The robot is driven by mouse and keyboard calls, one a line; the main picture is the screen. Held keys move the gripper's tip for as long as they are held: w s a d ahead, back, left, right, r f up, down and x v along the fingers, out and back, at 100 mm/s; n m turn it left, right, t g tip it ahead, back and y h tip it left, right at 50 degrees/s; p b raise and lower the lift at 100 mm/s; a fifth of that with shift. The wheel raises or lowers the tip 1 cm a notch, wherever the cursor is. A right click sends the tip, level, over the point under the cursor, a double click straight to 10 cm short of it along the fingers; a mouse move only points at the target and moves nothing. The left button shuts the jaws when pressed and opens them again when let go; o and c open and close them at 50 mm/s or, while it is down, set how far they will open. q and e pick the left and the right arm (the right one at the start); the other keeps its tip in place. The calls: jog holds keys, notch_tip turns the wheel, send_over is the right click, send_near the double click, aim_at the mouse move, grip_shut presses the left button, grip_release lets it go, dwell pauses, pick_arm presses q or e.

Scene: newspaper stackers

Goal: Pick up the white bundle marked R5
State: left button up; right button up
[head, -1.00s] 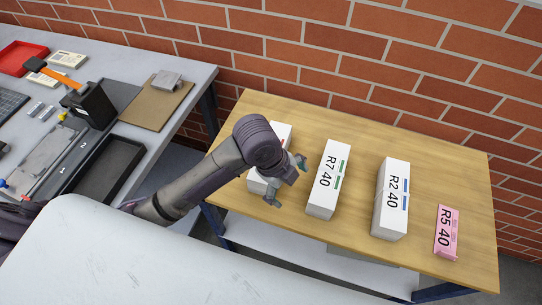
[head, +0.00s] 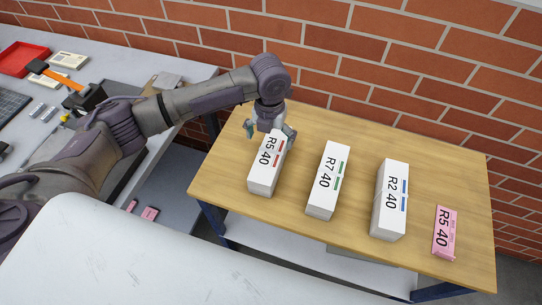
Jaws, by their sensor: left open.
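The white bundle marked R5 40 (head: 266,170), with red marks, lies on the wooden table (head: 300,228) as the leftmost of the bundles. My left gripper (head: 270,135) is open at the far end of this bundle, with one finger on each side of it in the picture. I cannot tell whether the fingers touch it. The gripper hides the bundle's far end. My right gripper is not in view.
White bundles R7 (head: 328,180) and R2 (head: 390,200) stand to the right, then a smaller pink R5 bundle (head: 444,232). A brick wall (head: 420,60) rises behind. A cluttered grey bench (head: 185,75) is at left.

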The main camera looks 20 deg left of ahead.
aim_at(271, 151)
pick_arm(q)
jog(key=shift+f, duration=0.8)
jog(key=shift+w+d+f+p, duration=0.1)
jog(key=shift+f+p, duration=0.35)
jog(key=shift+f, duration=0.9)
jog(key=shift+d+f+p, duration=0.1)
jog(key=shift+f+p, duration=0.35)
jog(key=shift+f, duration=0.9)
jog(key=shift+a, duration=0.1)
jog(key=c, duration=1.8)
jog(key=shift+w+r, duration=0.1)
jog(key=shift+r, duration=0.05)
jog(key=shift+c, duration=0.5)
jog(key=shift+r, duration=0.15)
